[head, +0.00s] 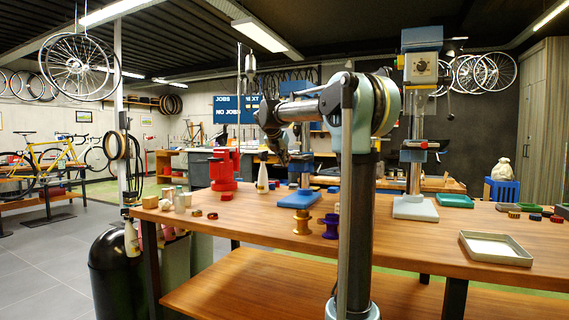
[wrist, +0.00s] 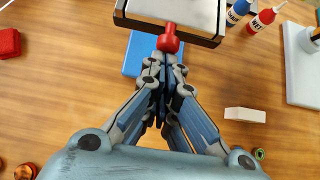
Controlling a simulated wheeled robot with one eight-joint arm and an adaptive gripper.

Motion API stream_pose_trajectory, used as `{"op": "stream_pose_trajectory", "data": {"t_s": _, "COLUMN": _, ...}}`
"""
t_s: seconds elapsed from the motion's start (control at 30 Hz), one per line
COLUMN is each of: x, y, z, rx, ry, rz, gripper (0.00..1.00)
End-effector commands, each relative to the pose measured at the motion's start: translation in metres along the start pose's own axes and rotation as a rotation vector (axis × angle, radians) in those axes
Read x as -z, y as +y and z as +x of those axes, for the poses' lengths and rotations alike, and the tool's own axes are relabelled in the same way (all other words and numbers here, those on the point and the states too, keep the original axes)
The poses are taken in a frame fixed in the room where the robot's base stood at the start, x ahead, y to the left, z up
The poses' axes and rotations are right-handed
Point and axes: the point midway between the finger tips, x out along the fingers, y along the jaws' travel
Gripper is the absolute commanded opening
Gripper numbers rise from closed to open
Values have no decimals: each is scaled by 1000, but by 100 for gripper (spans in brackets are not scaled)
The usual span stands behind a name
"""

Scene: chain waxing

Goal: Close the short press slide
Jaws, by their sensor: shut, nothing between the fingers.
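The short press has a blue base (head: 299,199) and stands on the wooden bench, partly hidden behind my arm in the head view. In the wrist view its blue base (wrist: 137,54) lies under a pale, dark-edged block (wrist: 178,12). A red knob (wrist: 169,38) sticks out of that block towards my gripper (wrist: 165,62). I take the knob to belong to the slide. My gripper is shut and empty, its fingertips right at the knob. I cannot tell whether they touch it. How far the slide is open is not clear.
A tall press with a pale base (head: 415,208) stands to the right. A red stand (head: 223,172) and a spray bottle (head: 262,178) are to the left. A gold spool (head: 302,224) and a purple spool (head: 330,227) stand in front. A white block (wrist: 245,115) lies nearby.

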Motion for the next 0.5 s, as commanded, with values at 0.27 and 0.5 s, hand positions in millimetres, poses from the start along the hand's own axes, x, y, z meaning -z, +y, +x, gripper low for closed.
{"op": "stream_pose_trajectory", "data": {"t_s": 0.27, "x": -4, "y": 0, "z": -14, "rx": -1, "ry": -9, "rz": -2, "gripper": 0}}
{"op": "stream_pose_trajectory", "data": {"t_s": 0.5, "x": -1, "y": 0, "z": -59, "rx": -2, "ry": -5, "rz": -3, "gripper": 0}}
